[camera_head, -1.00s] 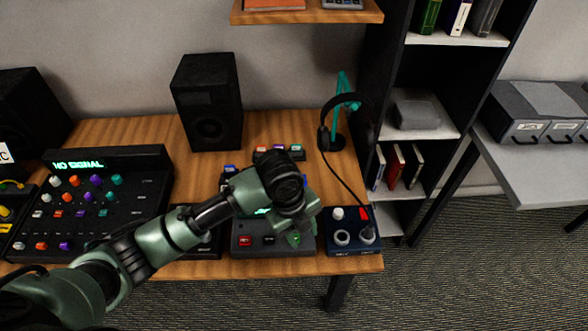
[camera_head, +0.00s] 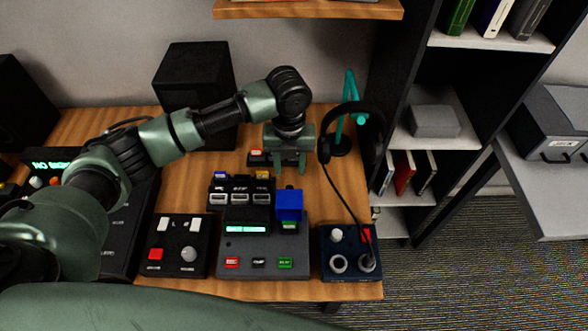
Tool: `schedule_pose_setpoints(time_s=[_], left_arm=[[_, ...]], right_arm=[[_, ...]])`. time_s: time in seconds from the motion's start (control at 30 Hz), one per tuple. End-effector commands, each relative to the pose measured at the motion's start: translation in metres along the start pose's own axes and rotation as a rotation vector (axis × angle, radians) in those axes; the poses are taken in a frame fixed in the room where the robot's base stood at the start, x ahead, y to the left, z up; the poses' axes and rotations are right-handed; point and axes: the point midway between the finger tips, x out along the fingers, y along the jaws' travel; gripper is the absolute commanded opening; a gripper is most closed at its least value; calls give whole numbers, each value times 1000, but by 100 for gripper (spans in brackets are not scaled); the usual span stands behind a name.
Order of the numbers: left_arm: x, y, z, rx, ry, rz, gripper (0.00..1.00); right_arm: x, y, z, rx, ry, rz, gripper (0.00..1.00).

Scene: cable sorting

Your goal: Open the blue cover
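The blue cover (camera_head: 289,206) is a boxy blue piece at the upper right of a grey console (camera_head: 236,264) with a lit display. A green-labelled part (camera_head: 289,227) shows just below it. Whether the cover is open or shut, I cannot tell. My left gripper (camera_head: 290,170) points down, just behind and above the blue cover in the picture. Its two fingers are apart with nothing seen between them. It looks clear of the cover, though the exact gap is hard to judge. My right gripper is not in view.
A black box with two white switches (camera_head: 178,246) stands left of the console, and a dark blue box with knobs (camera_head: 351,252) stands right. Several small ports (camera_head: 240,198) sit behind it. A headphone stand (camera_head: 340,146) and trailing cable are at the right. A speaker (camera_head: 190,75) stands behind my arm.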

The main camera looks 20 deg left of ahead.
Motion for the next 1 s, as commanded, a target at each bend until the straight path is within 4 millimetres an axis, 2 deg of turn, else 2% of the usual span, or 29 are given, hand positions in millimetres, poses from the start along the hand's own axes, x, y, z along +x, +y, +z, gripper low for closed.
schedule_pose_setpoints(time_s=[0.37,0.53,0.7,0.83,0.97,1.0], left_arm=[[56,0,-1,-1,3,1,40],[71,0,-1,0,1,1,40],[74,0,-1,1,0,0,40],[74,0,-1,0,0,0,40],[74,0,-1,0,0,0,3],[74,0,-1,0,0,0,0]], right_arm=[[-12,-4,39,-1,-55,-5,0],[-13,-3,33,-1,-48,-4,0],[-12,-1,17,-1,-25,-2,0],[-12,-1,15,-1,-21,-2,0],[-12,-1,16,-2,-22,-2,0],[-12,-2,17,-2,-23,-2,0]])
